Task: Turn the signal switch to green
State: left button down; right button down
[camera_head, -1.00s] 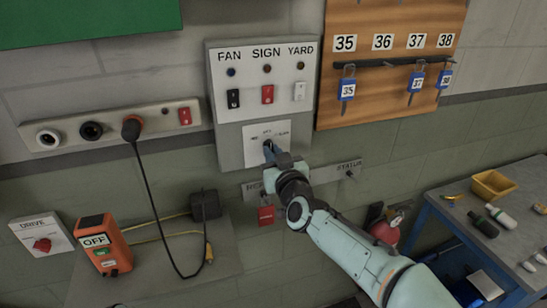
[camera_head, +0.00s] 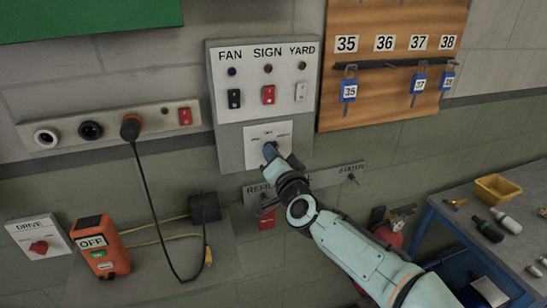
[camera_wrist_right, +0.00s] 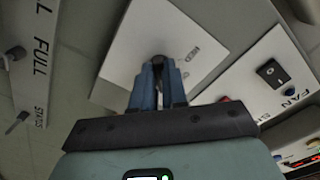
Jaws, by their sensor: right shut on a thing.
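The signal switch is a dark knob (camera_wrist_right: 159,64) on a white plate (camera_head: 253,133) low on the grey wall panel. My right gripper (camera_head: 270,152) is at this plate and covers most of the knob in the head view. In the right wrist view its blue fingers (camera_wrist_right: 158,80) are shut on the knob, whose dark end shows between the tips. Which way the knob points, I cannot tell. My left gripper is not in view.
Above the plate sit the fan (camera_head: 234,98), sign (camera_head: 268,94) and yard (camera_head: 301,91) rocker switches. A key board (camera_head: 390,99) hangs to the right. An orange box (camera_head: 103,250) and a black plug with a cable (camera_head: 131,127) are at left.

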jog(key=shift+m, duration=0.5)
jog(key=c, duration=1.2)
grip_release()
jog(key=shift+o, duration=0.2)
jog(key=shift+s, duration=0.1)
jog(key=b+v, duration=0.1)
jog(key=v, duration=1.2)
jog(key=shift+b, duration=0.4)
